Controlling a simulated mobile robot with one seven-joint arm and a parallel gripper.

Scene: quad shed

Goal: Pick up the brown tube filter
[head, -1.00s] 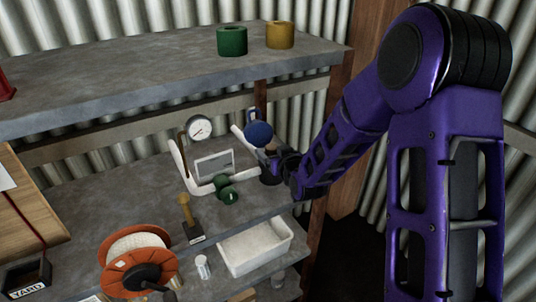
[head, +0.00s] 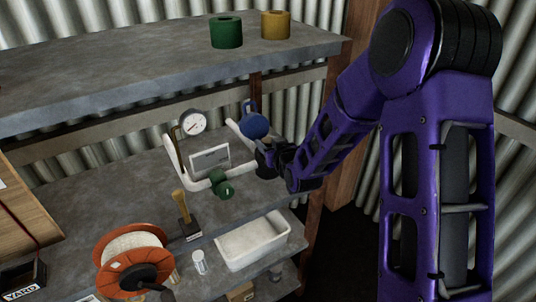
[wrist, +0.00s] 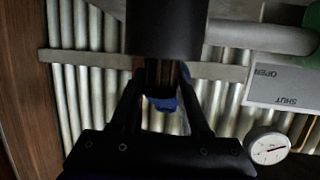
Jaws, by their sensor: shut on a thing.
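My gripper (wrist: 163,92) is shut on a dark cylindrical part with a narrow brownish section between the fingers, which I take to be the brown tube filter (wrist: 165,30). In the head view my gripper (head: 272,158) is at the right end of the middle shelf, beside the white pipework. The held part shows there only as a dark shape, mostly hidden by the gripper. Whether its lower end touches the shelf is not clear.
A blue rounded part (head: 255,125) is close behind my gripper. To the left are white pipes (head: 174,160), a gauge (head: 192,122), a label plate (head: 210,160) and a green valve (head: 222,186). A white tray (head: 252,242) is below. The upper shelf (head: 130,85) overhangs.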

